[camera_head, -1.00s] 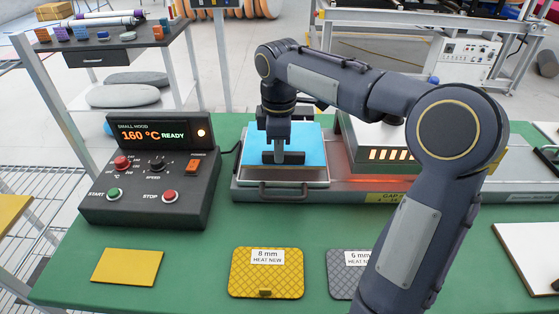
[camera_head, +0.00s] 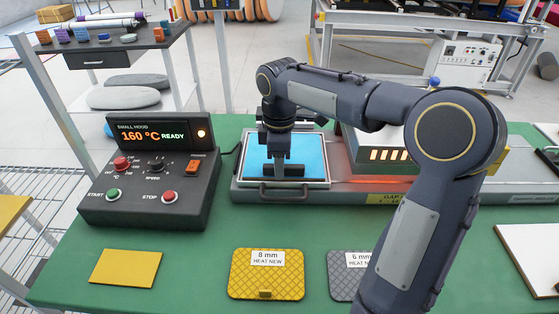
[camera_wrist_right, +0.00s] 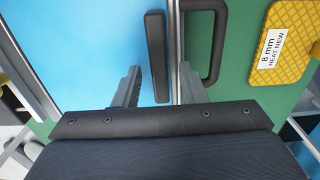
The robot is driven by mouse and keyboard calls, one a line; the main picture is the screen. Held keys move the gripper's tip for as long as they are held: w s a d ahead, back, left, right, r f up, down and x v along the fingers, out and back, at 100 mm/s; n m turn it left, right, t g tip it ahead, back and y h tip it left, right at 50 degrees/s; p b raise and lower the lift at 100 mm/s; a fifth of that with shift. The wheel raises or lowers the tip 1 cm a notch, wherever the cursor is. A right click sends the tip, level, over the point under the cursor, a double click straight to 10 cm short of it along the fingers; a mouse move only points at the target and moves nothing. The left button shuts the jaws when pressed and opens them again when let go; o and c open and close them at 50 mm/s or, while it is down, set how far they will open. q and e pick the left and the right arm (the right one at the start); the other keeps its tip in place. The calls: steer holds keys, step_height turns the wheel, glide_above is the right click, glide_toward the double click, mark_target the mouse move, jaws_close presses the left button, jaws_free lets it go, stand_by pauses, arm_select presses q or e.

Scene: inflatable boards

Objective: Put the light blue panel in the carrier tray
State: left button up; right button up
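The light blue panel (camera_head: 315,150) lies flat inside the metal-rimmed carrier tray (camera_head: 327,184) in the head view. A dark bar handle (camera_wrist_right: 157,55) stands on the panel. My right gripper (camera_wrist_right: 160,85) has its two fingers apart, one on each side of the bar, with visible gaps. In the head view my right gripper (camera_head: 282,168) is over the panel, and my arm hides part of it. My left gripper is not in view.
Right of the tray is the heater with glowing slots (camera_head: 390,155). A control box (camera_head: 150,170) reading 160 °C READY stands left. A yellow 8 mm plate (camera_head: 267,285), a grey 6 mm plate (camera_head: 343,285) and a plain yellow card (camera_head: 126,267) lie in front. Green table is free between them.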

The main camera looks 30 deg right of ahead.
steer(key=shift+r, duration=0.15)
step_height(320, 180, up, 11)
steer(key=p, duration=0.3)
steer(key=s+a+f+m+t+y, duration=0.2)
steer(key=s+f+m, duration=0.4)
steer(key=s, duration=0.5)
steer(key=s+a+f+m+t+y, duration=0.1)
steer(key=s+a+f+m+t, duration=0.2)
steer(key=s, duration=0.8)
step_height(320, 180, down, 3)
steer(key=a+m, duration=0.2)
steer(key=m, duration=0.2)
steer(key=shift+a+t+y, duration=0.15)
steer(key=shift+t+y, duration=0.15)
steer(key=shift+y, duration=0.1)
